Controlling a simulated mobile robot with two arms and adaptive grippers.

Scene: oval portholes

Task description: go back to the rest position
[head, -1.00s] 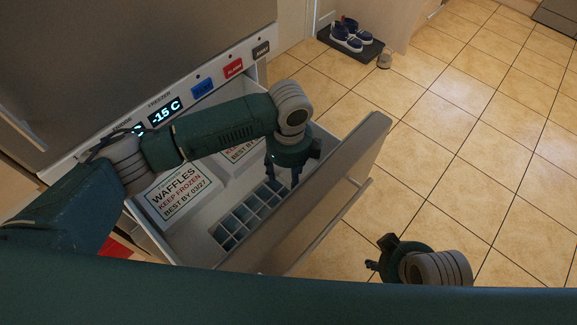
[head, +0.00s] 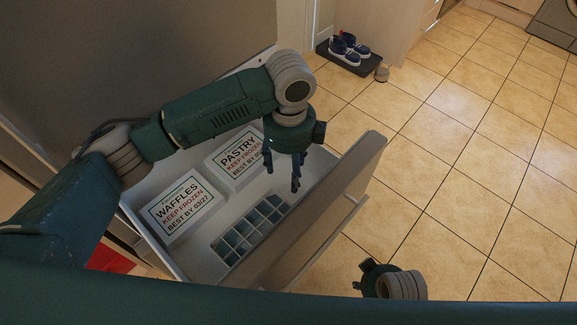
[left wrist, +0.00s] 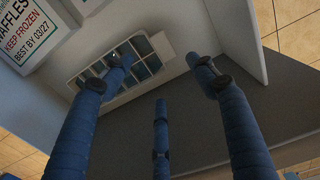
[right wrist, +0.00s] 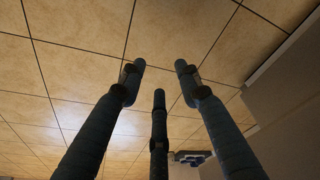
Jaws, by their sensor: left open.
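My left gripper (head: 283,178) is open and empty above the pulled-out freezer drawer (head: 335,215), near its front panel. In the left wrist view its fingers (left wrist: 160,85) are spread, with the ice cube tray (left wrist: 150,66) beyond them and nothing between them. My right gripper (head: 366,279) shows at the bottom of the head view, outside the drawer, partly cut off by my own body. In the right wrist view its fingers (right wrist: 158,85) are spread over floor tiles and hold nothing.
In the drawer lie a waffles box (head: 180,207), a pastry box (head: 236,158) and the ice cube tray (head: 252,228). The tall grey appliance front (head: 150,60) stands behind. Shoes on a dark mat (head: 348,55) are at the back. Tiled floor (head: 450,170) on the right is clear.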

